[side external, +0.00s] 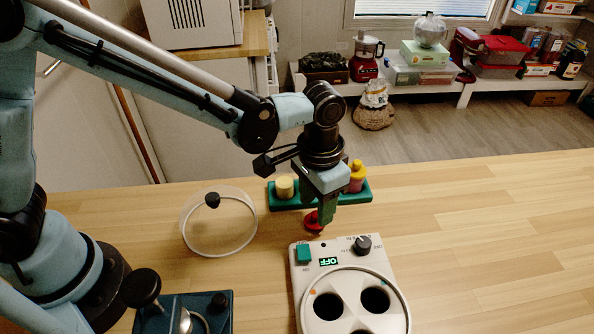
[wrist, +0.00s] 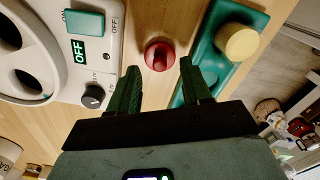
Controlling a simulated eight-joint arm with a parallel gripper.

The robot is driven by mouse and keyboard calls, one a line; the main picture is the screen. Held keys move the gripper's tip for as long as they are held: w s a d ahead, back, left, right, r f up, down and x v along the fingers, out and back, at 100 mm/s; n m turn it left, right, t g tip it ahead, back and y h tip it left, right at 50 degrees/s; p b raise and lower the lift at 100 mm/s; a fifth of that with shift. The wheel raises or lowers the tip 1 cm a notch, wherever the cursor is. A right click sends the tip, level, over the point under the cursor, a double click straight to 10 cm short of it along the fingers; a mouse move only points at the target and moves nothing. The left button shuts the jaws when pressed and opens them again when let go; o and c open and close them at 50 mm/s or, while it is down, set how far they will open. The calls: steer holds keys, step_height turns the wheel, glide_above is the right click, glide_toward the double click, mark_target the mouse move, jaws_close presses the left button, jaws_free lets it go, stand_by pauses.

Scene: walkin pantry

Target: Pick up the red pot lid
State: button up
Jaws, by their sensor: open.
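The red pot lid (wrist: 159,55) is a small round red piece with a raised grip, lying on the wooden counter. In the side view the red lid (side external: 314,221) shows just below my gripper, partly hidden by it. My gripper (side external: 326,222) points down over the counter, close to the lid. In the wrist view my gripper (wrist: 160,75) is open, its two dark green fingers apart with the lid between and just beyond their tips. Nothing is held. I cannot tell whether a finger touches the lid.
A white device (side external: 345,254) with round wells and an OFF display stands close in front. A green tray (side external: 288,205) with a cream cylinder (side external: 285,187) and a yellow-topped piece (side external: 356,176) sits behind. A clear lid (side external: 221,248) lies left. The right counter is clear.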

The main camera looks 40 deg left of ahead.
steer(key=shift+f, duration=0.9)
jaws_close()
steer(key=shift+r, duration=0.15)
